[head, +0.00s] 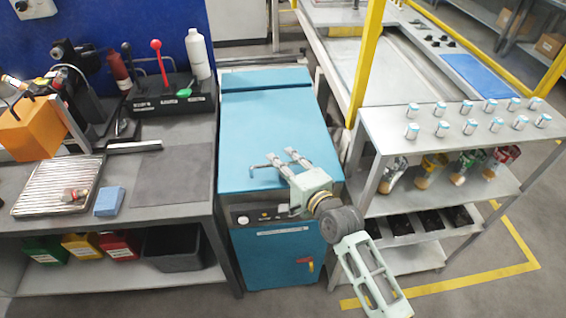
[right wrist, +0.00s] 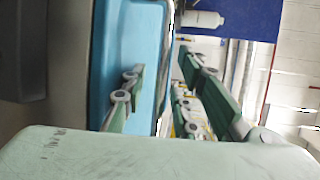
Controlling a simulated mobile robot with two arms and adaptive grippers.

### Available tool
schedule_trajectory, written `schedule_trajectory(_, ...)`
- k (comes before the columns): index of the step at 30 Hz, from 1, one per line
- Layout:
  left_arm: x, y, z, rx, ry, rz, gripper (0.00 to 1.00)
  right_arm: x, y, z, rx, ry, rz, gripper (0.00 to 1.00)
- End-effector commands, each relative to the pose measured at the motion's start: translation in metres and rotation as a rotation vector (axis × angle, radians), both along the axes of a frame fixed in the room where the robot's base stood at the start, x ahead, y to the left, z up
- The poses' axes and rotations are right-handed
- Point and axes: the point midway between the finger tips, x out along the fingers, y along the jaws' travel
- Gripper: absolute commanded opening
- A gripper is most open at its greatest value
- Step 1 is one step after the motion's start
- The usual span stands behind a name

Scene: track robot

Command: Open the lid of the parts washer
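The parts washer (head: 276,262) is a teal cabinet in the middle of the head view. Its teal lid (head: 262,112) lies flat and looks closed. A thin grey handle (head: 258,167) shows near the lid's front edge, partly hidden by my right gripper. My right gripper (head: 279,158) is over the front of the lid, beside the handle, with its fingers apart. I cannot tell whether it touches the handle. In the right wrist view the fingers (right wrist: 165,85) stand apart with nothing clearly between them, and the teal lid (right wrist: 140,45) is behind them. My left gripper is not in view.
A workbench (head: 172,176) stands left of the washer, with a grey tray (head: 60,180), a blue block (head: 109,202) and a white bottle (head: 198,55). A metal shelf cart (head: 455,133) with several small jars stands close on the right. A yellow post (head: 368,60) rises behind it.

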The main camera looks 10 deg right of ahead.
Motion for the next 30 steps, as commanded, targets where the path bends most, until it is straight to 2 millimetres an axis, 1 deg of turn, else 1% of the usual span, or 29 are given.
schedule_trajectory(9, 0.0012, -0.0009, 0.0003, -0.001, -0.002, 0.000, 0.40, 0.0029, 0.0018, -0.0008, 0.000, 0.000, 0.000, 0.28)
schedule_trajectory(11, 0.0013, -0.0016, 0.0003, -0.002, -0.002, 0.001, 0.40, 0.0029, 0.0018, -0.0008, 0.000, 0.000, 0.000, 0.23)
schedule_trajectory(19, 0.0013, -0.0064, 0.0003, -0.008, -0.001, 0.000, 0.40, 0.0027, 0.0015, -0.0009, 0.000, 0.001, 0.000, 0.00)
schedule_trajectory(30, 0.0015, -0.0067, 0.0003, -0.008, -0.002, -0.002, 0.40, 0.0025, 0.0015, -0.0016, -0.003, 0.001, 0.001, 0.00)
